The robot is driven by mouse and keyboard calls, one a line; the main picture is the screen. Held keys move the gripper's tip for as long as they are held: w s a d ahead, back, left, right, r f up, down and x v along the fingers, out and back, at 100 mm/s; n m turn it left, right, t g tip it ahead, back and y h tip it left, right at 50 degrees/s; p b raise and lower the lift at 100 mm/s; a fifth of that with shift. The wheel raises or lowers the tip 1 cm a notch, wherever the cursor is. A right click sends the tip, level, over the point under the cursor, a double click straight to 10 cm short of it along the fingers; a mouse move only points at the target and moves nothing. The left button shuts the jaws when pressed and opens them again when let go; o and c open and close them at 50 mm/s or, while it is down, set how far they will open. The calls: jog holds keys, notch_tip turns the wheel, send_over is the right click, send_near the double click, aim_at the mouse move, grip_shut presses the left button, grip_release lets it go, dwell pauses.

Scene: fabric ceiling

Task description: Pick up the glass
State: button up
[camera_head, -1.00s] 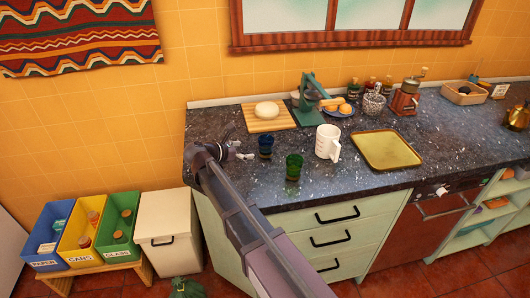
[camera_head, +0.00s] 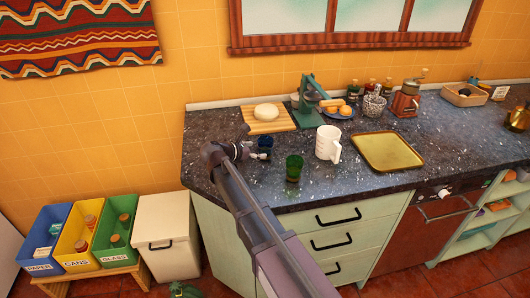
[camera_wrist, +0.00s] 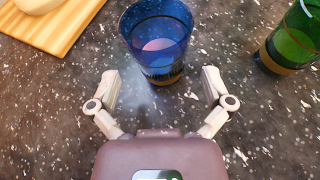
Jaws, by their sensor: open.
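A blue glass (camera_wrist: 157,42) stands upright on the dark speckled counter in the wrist view. It also shows in the head view (camera_head: 265,142), partly hidden by my gripper. My gripper (camera_wrist: 160,88) is open and empty, with its fingers apart at the near side of the blue glass, one toward each side of it. I cannot tell if a finger touches it. A green glass (camera_wrist: 294,42) stands to the right of the blue one, and also shows in the head view (camera_head: 294,168).
A wooden board (camera_head: 281,119) with a pale round item lies behind the blue glass. A green press (camera_head: 306,105) is at the back. Bare counter (camera_head: 245,190) lies around the glasses.

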aim_at(271, 141)
jog(key=shift+b+x, duration=0.7)
jog(key=shift+x, duration=1.45)
jog(key=shift+c, duration=0.2)
jog(key=c, duration=1.1)
jog(key=shift+r, duration=0.15)
notch_tip(271, 141, up, 3)
jog(key=p, duration=0.3)
jog(key=shift+r+p, duration=0.2)
jog(key=shift+p, duration=0.2)
jog(key=s+a, duration=0.3)
jog(key=a, duration=0.1)
jog(key=s+a, duration=0.4)
jog(key=s+a+r+p, duration=0.1)
jog(key=s+a, duration=0.2)
jog(key=a, duration=0.1)
jog(key=shift+s+r, duration=0.1)
jog(key=shift+s, duration=0.2)
